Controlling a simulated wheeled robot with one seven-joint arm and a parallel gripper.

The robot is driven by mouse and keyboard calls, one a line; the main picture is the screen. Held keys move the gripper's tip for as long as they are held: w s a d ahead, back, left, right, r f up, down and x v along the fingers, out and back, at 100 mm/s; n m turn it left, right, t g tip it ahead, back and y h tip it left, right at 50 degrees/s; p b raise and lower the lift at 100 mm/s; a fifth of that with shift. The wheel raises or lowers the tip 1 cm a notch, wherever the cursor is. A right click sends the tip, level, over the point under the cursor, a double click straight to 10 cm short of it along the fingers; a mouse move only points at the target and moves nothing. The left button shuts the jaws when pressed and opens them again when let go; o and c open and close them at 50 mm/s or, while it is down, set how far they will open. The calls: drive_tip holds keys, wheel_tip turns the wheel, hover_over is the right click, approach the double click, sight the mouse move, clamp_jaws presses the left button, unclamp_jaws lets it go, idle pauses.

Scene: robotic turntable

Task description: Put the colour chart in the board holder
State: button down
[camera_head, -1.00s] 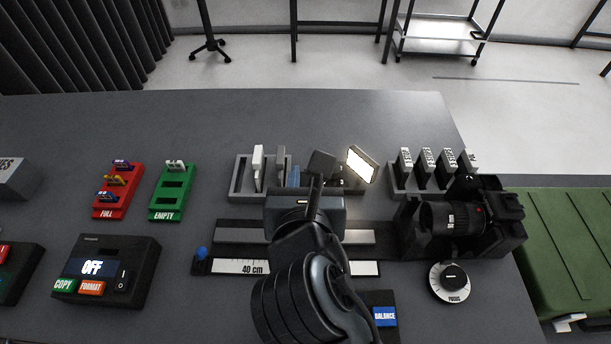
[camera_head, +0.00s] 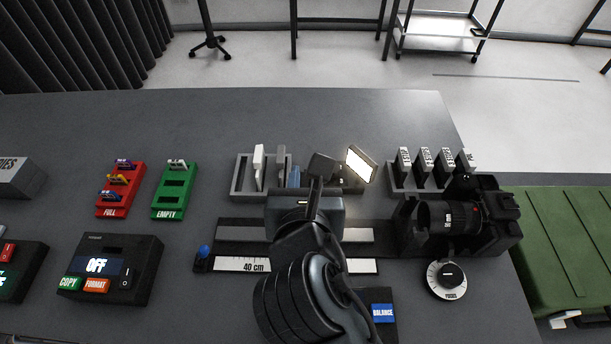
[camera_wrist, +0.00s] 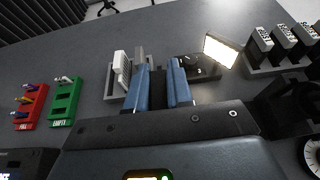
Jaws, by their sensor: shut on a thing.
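My gripper (camera_head: 293,177) is over the back middle of the table, just right of a grey rack (camera_head: 237,187). In the wrist view its two blue fingers (camera_wrist: 159,72) stand slightly apart, shut on a thin dark thing between them. This is probably the colour chart, seen edge-on; its face is hidden. The rack holds an upright white board (camera_head: 259,166) and a grey board (camera_head: 281,160). The grey board shows just beyond the left finger in the wrist view (camera_wrist: 140,54). I cannot tell for sure which fixture is the board holder; my gripper hides part of this area.
A lit lamp panel (camera_head: 361,166) stands close right of my gripper. A rack of dark labelled blocks (camera_head: 426,163) and a camera (camera_head: 460,220) are farther right. Red (camera_head: 120,190) and green (camera_head: 175,190) card trays lie left. The table's back left is clear.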

drive_tip(key=shift+f+b, duration=0.5)
drive_tip(key=shift+f, duration=1.6)
drive_tip(key=c, duration=0.9)
unclamp_jaws()
drive_tip(key=shift+c, duration=0.2)
drive_tip(key=v, duration=0.7)
drive_tip(key=shift+s+r+b, duration=0.25)
drive_tip(key=shift+s+b, duration=0.05)
drive_tip(key=shift+s, duration=0.05)
drive_tip(key=shift+s, duration=0.1)
